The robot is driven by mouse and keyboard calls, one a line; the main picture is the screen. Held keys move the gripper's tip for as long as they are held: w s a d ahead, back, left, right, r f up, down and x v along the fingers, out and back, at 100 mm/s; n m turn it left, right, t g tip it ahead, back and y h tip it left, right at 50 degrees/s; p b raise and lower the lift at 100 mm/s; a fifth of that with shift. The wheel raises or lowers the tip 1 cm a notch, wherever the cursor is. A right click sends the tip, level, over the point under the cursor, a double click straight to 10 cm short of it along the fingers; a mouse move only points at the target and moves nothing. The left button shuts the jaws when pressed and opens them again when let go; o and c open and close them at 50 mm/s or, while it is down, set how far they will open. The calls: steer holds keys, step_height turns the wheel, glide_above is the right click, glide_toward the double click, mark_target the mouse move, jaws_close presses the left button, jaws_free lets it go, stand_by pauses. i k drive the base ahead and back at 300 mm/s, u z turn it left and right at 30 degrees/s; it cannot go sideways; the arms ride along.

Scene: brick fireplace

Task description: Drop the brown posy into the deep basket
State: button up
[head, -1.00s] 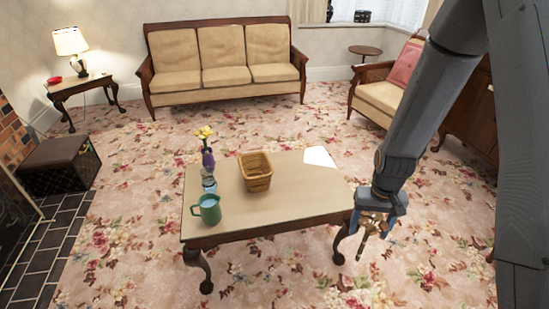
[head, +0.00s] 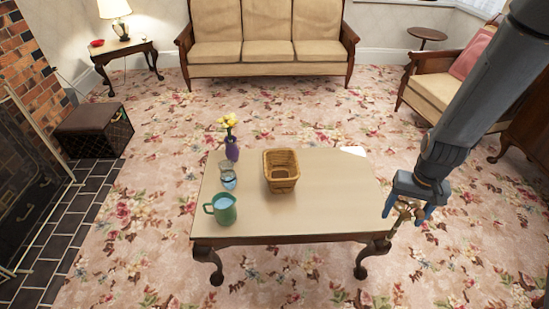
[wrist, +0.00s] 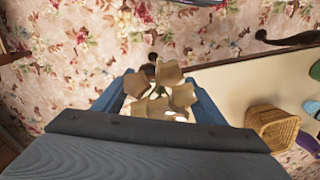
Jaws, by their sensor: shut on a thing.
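My gripper (head: 404,212) is shut on the brown posy (head: 405,209), off the right end of the coffee table in the head view. In the wrist view the posy's tan petals (wrist: 165,92) show between the blue fingers of my gripper (wrist: 160,98); its stem is mostly hidden. The deep basket (head: 281,186) is woven, golden brown and upright on the table, to the left of my gripper. Its open top faces up and it looks empty. The basket also shows at the right of the wrist view (wrist: 275,128).
The coffee table (head: 318,221) also holds a green mug (head: 224,210), a glass (head: 228,179) and a purple vase with yellow flowers (head: 232,150), all left of the basket. A white sheet (head: 354,151) lies at its far right corner. Table space right of the basket is clear.

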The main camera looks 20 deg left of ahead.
mark_target(280, 175)
steer(key=u, duration=0.55)
steer(key=i, duration=0.55)
steer(key=u, duration=0.7)
